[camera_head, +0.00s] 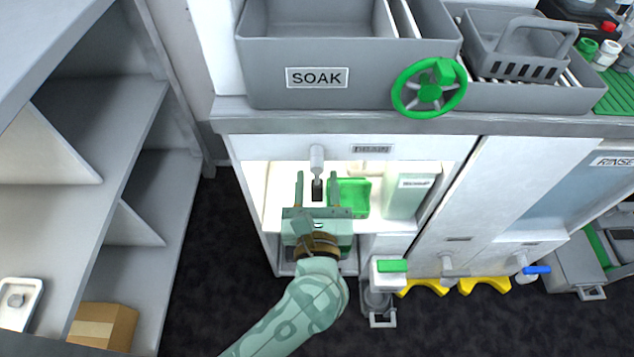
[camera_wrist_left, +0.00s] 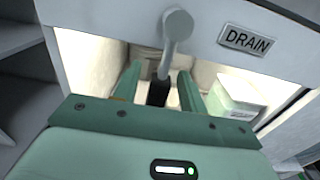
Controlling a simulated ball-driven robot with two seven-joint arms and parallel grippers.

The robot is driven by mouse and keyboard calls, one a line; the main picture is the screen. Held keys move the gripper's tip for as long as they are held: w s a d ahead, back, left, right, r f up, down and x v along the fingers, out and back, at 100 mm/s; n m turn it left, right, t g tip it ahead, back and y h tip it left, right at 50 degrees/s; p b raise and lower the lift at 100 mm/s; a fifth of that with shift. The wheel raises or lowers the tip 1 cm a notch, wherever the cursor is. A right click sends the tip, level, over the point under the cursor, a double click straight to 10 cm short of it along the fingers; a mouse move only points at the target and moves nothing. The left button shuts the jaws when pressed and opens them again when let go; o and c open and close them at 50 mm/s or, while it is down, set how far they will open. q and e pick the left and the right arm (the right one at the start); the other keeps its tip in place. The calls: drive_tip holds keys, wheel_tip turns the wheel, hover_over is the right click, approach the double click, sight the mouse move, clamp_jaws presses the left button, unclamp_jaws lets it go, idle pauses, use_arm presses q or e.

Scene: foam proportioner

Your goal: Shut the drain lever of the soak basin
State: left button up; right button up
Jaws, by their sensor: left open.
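The soak basin (camera_head: 262,70) is a grey tub with a SOAK label at the top of the head view. Below it, the drain lever (camera_head: 317,160) hangs from a white panel beside a small label plate. In the left wrist view the drain lever (camera_wrist_left: 176,35) has a pale round pivot, a grey shank and a dark grip (camera_wrist_left: 158,92), pointing down; the plate reads DRAIN. My left gripper (camera_head: 316,178) is open, its fingers pointing at the panel. In the left wrist view the gripper (camera_wrist_left: 160,75) has one finger either side of the dark grip. I cannot tell whether they touch it.
A green wheel (camera_head: 429,88) stands out from the basin front. Under the panel is an open lit cabinet with a green bin (camera_head: 350,196) and a pale box (camera_head: 410,194). A grey shelf unit (camera_head: 110,120) stands left.

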use_arm(q)
clamp_jaws()
